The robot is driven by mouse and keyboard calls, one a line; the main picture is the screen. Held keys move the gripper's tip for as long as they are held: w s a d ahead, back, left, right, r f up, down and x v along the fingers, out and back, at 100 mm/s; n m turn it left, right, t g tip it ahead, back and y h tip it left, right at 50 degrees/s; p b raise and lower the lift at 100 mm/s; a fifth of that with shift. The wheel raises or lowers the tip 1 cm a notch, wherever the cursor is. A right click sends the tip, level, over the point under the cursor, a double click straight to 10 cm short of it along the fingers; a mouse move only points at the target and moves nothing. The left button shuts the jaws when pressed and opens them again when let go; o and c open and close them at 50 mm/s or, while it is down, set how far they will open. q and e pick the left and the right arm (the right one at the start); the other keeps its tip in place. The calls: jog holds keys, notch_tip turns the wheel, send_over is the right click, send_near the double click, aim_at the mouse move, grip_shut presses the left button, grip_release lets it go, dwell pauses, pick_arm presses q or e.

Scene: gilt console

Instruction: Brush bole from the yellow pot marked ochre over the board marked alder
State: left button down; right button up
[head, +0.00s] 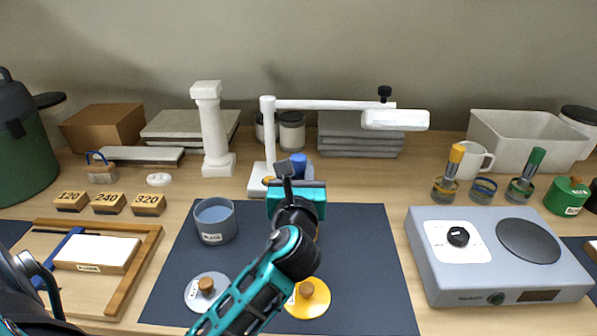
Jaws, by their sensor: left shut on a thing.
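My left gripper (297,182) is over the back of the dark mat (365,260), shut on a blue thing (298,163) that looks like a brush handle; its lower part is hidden. A yellow lid (316,300) with a wooden knob lies on the mat, partly behind my arm. I cannot make out the yellow pot itself; my arm may hide it. A pale board (97,252) with a small label, too small to read, lies in a wooden frame (140,270) at the left. My right gripper is not in view.
A blue-grey pot (214,222) and its grey lid (206,290) are left of my arm. A white lamp (268,140) stands behind the gripper. A hotplate (490,265) is right. Jars hold a yellow brush (454,162) and a green one (534,162); the blue-banded jar (483,190) looks empty.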

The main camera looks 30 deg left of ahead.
aim_at(299, 157)
pick_arm(q)
jog(key=shift+f+b, duration=0.3)
jog(key=shift+f, duration=0.2)
dwell(0.4)
jog(key=shift+f+p, duration=0.1)
jog(key=shift+p, duration=0.3)
dwell(1.5)
notch_tip(299, 157, up, 3)
jog(key=p, duration=0.3)
jog(key=shift+f, duration=0.15)
jog(key=shift+r+p, duration=0.35)
jog(key=shift+r, duration=1.9)
